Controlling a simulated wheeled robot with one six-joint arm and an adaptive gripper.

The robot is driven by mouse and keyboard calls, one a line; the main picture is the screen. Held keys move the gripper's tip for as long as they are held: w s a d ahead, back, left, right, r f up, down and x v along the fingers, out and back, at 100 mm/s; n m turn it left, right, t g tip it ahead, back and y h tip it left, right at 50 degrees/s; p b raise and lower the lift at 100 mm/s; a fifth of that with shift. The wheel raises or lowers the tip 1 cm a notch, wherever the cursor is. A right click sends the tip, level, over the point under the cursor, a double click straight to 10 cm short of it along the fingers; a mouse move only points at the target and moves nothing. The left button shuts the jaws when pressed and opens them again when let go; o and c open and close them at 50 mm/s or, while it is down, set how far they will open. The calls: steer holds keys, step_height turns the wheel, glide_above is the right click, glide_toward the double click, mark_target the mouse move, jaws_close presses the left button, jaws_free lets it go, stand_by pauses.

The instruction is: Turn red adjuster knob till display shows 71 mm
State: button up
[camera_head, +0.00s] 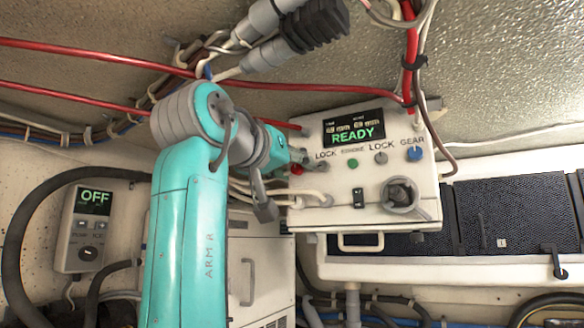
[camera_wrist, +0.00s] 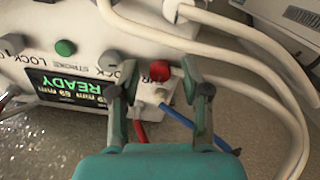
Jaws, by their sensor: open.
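The red adjuster knob (camera_wrist: 160,70) sits on the white control box (camera_head: 320,213), at its left side in the head view, where it shows as a small red patch (camera_head: 297,169) mostly hidden by my gripper (camera_head: 302,157). In the wrist view my gripper (camera_wrist: 158,78) is open, with one finger on each side of the knob; gaps show, and I cannot tell contact. The display (camera_head: 355,132) shows green READY with smaller figures above. In the wrist view the display (camera_wrist: 68,88) is tilted; one small figure looks like 69 mm, the other is unclear.
Beside the red knob are a green button (camera_wrist: 65,47), grey LOCK knobs (camera_head: 381,158) and a blue GEAR knob (camera_head: 415,154). White hoses (camera_wrist: 230,55) pass close to the gripper. A grey box (camera_head: 87,228) reading OFF is at left. Red pipes (camera_head: 80,45) run above.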

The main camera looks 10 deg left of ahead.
jaws_close()
steer(key=shift+m, duration=2.8)
jaws_free()
